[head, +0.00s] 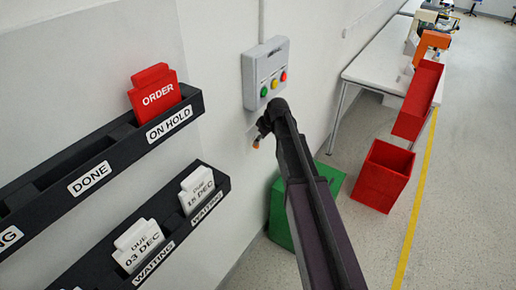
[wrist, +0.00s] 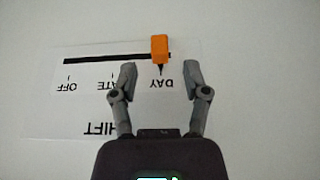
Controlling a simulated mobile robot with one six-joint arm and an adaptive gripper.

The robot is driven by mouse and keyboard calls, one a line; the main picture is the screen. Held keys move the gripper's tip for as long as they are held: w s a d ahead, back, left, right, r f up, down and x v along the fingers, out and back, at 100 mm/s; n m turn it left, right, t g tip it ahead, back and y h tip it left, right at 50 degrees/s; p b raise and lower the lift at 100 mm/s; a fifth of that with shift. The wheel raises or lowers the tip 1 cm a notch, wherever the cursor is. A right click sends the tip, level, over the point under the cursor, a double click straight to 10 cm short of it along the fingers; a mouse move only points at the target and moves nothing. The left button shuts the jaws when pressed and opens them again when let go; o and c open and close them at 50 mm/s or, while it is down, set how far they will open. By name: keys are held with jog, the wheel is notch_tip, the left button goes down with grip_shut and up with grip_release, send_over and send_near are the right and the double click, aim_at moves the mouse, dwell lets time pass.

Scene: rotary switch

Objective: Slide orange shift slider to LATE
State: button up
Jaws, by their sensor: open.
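The orange shift slider (wrist: 159,48) is a small block on a dark slot (wrist: 105,58) in a white label plate (wrist: 80,85). In the wrist view the plate's text is upside down. The slider's pointer is at DAY, at the right end. The LATE mark, partly hidden by a finger, is in the middle, and OFF is at the left. My gripper (wrist: 160,68) is open, with one finger to each side of the slider's line and the slider just beyond the tips. I see no contact. In the head view my gripper (head: 264,128) is near the wall and the slider (head: 256,144) shows small.
A grey box with coloured buttons (head: 266,72) is on the wall just above my gripper. Black card racks (head: 100,150) are on the wall at the left. A green bin (head: 280,215), a red bin (head: 385,175) and a white table (head: 375,60) stand at the right.

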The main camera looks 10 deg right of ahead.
jog(key=shift+b+x, duration=1.35)
jog(key=shift+x, duration=0.45)
grip_shut()
